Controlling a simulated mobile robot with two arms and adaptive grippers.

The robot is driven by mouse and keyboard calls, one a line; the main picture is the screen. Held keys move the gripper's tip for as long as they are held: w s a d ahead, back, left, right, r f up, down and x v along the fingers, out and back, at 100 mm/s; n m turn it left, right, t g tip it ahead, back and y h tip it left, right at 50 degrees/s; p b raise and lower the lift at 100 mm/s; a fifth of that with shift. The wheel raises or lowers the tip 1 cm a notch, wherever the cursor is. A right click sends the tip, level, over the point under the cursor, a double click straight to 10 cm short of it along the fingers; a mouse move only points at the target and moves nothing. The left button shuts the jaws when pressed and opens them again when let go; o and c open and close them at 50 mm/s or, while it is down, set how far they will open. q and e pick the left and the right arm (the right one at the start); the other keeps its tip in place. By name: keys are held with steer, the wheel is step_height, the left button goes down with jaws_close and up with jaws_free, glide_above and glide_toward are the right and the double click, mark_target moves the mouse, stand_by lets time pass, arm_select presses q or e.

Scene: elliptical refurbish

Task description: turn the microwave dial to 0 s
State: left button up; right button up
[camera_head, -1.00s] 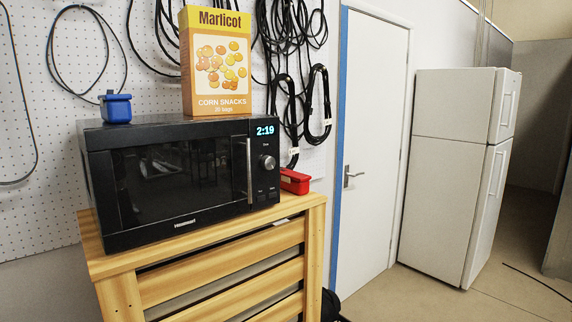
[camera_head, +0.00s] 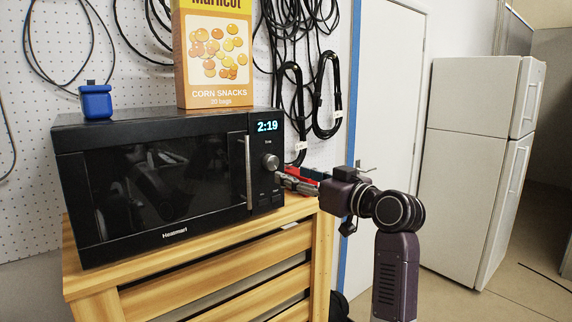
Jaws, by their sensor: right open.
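The black microwave (camera_head: 160,180) stands on a wooden stand, with its door shut. Its round silver dial (camera_head: 270,161) is on the right-hand panel, below a display (camera_head: 267,127) that reads 2:19. My right gripper (camera_head: 282,178) comes in from the right, with its fingertips just below and right of the dial. It is open, and nothing shows between its fingers. I cannot tell whether a fingertip touches the panel. My left gripper is not in view.
A blue box (camera_head: 96,102) and a corn snacks box (camera_head: 214,60) stand on the microwave. A red case (camera_head: 312,174) is partly hidden behind my right gripper. The wooden stand (camera_head: 190,270) is below. Cables (camera_head: 325,95) hang behind. A white fridge (camera_head: 470,160) stands right.

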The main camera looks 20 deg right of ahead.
mark_target(273, 164)
steer(key=p+x, duration=0.1)
steer(key=x, duration=0.2)
steer(key=r+p+x, duration=0.1)
steer(key=x, duration=0.2)
steer(key=shift+a+r, duration=0.1)
steer(key=shift+a, duration=0.1)
steer(key=shift+w+a+p, duration=0.15)
steer(key=shift+w+p, duration=0.2)
steer(key=shift+w, duration=0.3)
steer(key=shift+c, duration=0.7)
steer(key=c, duration=1)
